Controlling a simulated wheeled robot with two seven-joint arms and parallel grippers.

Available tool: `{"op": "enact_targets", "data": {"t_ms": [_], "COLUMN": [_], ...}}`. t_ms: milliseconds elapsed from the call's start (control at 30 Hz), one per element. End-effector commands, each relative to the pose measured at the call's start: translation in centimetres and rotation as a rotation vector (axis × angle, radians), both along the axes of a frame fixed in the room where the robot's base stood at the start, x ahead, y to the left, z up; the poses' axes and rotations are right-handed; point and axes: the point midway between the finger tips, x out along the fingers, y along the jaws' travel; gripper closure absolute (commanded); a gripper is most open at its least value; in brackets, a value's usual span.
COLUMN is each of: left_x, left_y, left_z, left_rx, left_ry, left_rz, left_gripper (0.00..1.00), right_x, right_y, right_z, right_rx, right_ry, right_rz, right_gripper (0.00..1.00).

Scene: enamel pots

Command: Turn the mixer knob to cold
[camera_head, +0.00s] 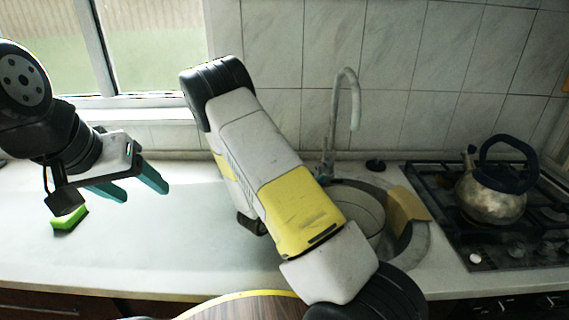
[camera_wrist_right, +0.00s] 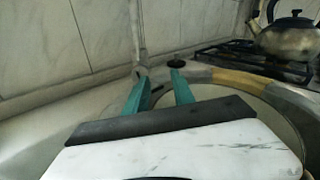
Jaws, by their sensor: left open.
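The grey mixer tap (camera_head: 345,110) stands behind the round sink, its tall spout curving over at the top. Its knob area near the base (camera_head: 325,170) is small and partly covered by my right arm. The tap column (camera_wrist_right: 136,30) also shows in the right wrist view, beyond my right gripper (camera_wrist_right: 160,82). That gripper's teal fingers are apart with nothing between them, their tips in line with the area by the tap base; contact cannot be told. In the head view it is hidden behind my arm. My left gripper (camera_head: 137,186) is open and empty above the left counter.
A green sponge (camera_head: 70,218) lies on the counter below my left gripper. The sink (camera_head: 418,240) has a tan board (camera_head: 408,205) on its right edge. A small black round thing (camera_head: 375,165) sits behind it. A kettle (camera_head: 490,197) stands on the black hob. The middle-left counter is clear.

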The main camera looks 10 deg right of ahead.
Motion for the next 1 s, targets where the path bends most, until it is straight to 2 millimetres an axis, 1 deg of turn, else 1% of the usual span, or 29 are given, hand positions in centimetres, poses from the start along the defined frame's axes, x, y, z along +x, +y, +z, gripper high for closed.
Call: {"op": "enact_targets", "data": {"t_ms": [33,100,233,333,633,800,1000], "left_x": [0.0,0.0,0.0,0.0,0.0,0.0,0.0], "left_y": [0.0,0.0,0.0,0.0,0.0,0.0,0.0], "left_z": [0.0,0.0,0.0,0.0,0.0,0.0,0.0], "left_rx": [0.0,0.0,0.0,0.0,0.0,0.0,0.0], "left_ry": [0.0,0.0,0.0,0.0,0.0,0.0,0.0], "left_rz": [0.0,0.0,0.0,0.0,0.0,0.0,0.0], "left_gripper": [0.4,0.4,0.4,0.4,0.4,0.4,0.4], "right_x": [0.6,1.1,1.8,2.6,5.6,6.5,6.7], "right_y": [0.6,1.2,1.3,0.5,-3.1,-4.1,-4.3], "right_z": [-0.7,-1.2,-1.6,-1.6,-1.6,-1.6,-1.6], "right_rx": [-0.033,-0.062,-0.082,-0.082,-0.08,-0.08,-0.079], "right_ry": [0.021,0.036,0.047,0.047,0.047,0.047,0.048], "right_rz": [0.041,0.08,0.109,0.109,0.106,0.108,0.108], "right_gripper": [0.7,0.7,0.7,0.7,0.7,0.7,0.7]}}
